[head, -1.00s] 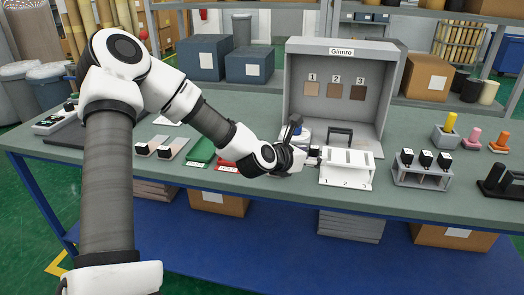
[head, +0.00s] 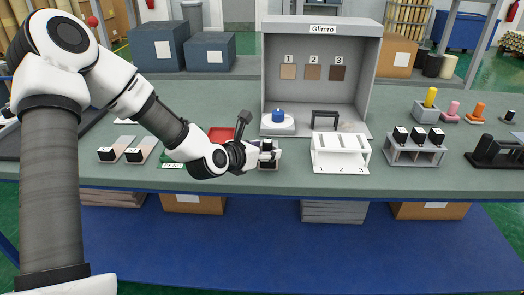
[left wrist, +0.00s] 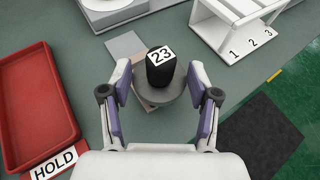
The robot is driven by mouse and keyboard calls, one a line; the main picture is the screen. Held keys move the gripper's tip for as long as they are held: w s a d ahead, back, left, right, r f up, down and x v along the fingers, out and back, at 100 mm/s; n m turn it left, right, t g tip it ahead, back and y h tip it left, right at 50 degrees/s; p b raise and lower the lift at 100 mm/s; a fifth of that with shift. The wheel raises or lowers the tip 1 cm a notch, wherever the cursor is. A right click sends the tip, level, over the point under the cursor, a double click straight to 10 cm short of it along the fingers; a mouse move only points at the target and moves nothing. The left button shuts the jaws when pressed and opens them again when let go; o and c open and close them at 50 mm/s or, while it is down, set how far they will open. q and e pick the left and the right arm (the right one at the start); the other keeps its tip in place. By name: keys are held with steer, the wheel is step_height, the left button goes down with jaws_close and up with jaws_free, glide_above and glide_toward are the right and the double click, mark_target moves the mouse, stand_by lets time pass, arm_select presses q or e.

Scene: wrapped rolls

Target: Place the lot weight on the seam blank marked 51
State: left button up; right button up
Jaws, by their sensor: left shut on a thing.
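My left gripper (left wrist: 159,95) is shut on a grey round piece with a black top labelled 23 (left wrist: 161,66), which I take to be the lot weight. A flat grey and tan plate (left wrist: 124,46) shows beneath it; no 51 is readable there. I cannot tell whether the piece touches the plate. In the head view the left gripper (head: 266,152) is low over the table, left of a white slotted rack (head: 340,150). Two more flat plates with black, white-labelled blocks (head: 117,150) lie at the left; their labels are unreadable. My right gripper is not in view.
A red tray marked HOLD (left wrist: 38,100) is left of the gripper in the wrist view. A grey holder with several black-topped items (head: 416,153) stands to the right.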

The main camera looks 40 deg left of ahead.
arm_select(q)
steer(key=o, duration=1)
steer(key=shift+a+f, duration=0.1)
steer(key=shift+f, duration=0.1)
steer(key=shift+c, duration=0.2)
steer(key=o, duration=0.4)
steer(key=shift+w, duration=0.15)
steer(key=shift+o, duration=0.2)
